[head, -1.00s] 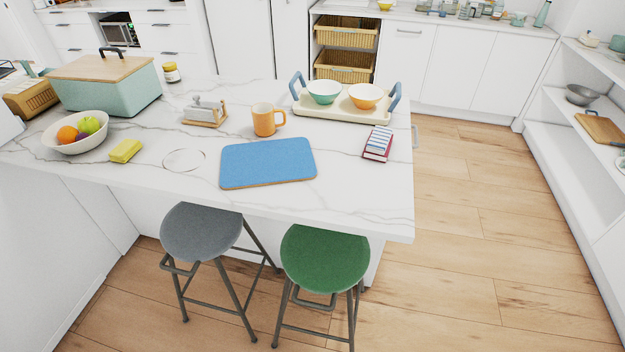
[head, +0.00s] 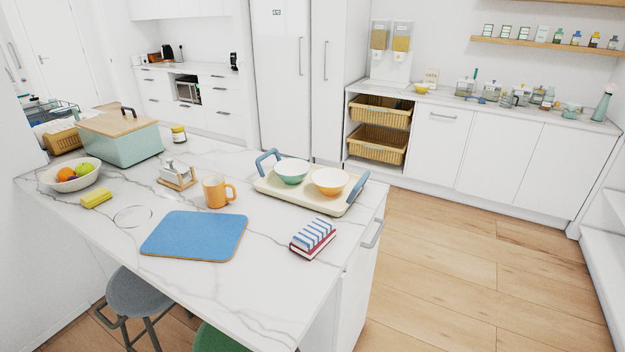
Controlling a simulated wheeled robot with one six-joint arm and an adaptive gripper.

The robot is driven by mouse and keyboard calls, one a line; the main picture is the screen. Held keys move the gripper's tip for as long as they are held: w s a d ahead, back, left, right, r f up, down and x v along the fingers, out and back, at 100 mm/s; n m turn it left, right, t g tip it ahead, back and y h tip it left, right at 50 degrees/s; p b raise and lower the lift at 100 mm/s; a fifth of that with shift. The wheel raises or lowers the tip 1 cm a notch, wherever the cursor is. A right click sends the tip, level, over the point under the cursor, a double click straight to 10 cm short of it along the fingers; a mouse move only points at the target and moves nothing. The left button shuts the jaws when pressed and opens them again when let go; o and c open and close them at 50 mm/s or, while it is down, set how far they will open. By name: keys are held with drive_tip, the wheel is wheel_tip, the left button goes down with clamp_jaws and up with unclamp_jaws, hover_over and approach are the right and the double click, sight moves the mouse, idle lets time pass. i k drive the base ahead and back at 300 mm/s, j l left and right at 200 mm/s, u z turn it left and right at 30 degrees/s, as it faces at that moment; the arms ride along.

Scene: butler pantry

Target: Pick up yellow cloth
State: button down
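The yellow cloth (head: 97,198) is a small folded block. It lies on the white marble island top (head: 262,285) at the left, just in front of the fruit bowl (head: 62,184) and left of a clear round glass-like disc (head: 132,216). Nothing covers it. My gripper does not show in the head view.
A blue mat (head: 195,236), orange mug (head: 216,192), tray (head: 263,187) with two bowls, and striped stack (head: 313,237) share the island. A teal box (head: 130,147) stands behind. Grey (head: 138,292) and green (head: 218,340) stools stand in front. Wood floor (head: 455,270) is clear at right.

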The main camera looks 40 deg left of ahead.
sight(96, 197)
drive_tip(key=i+l, duration=0.2)
drive_tip(key=i, duration=0.3)
drive_tip(key=i+l+u, duration=0.15)
drive_tip(key=i, duration=0.35)
drive_tip(key=i+l, duration=0.3)
drive_tip(key=i, duration=0.2)
drive_tip(key=i+u, duration=0.1)
drive_tip(key=i, duration=0.8)
drive_tip(key=i+u, duration=0.1)
drive_tip(key=i, duration=0.8)
drive_tip(key=i+u, duration=0.1)
drive_tip(key=i, duration=0.8)
drive_tip(key=i+l, duration=0.15)
drive_tip(key=i, duration=0.75)
drive_tip(key=i+j+u, duration=0.25)
drive_tip(key=i+u, duration=0.2)
drive_tip(key=i+j+u, duration=0.1)
drive_tip(key=i+u, duration=0.8)
drive_tip(key=i+l+u, duration=0.25)
drive_tip(key=u, duration=0.2)
drive_tip(key=i+j+u, duration=0.1)
drive_tip(key=i+u, duration=0.75)
drive_tip(key=i+l+u, duration=0.25)
drive_tip(key=i+u, duration=0.2)
drive_tip(key=i+l+u, duration=0.45)
drive_tip(key=k+j, duration=0.05)
drive_tip(key=j, duration=0.05)
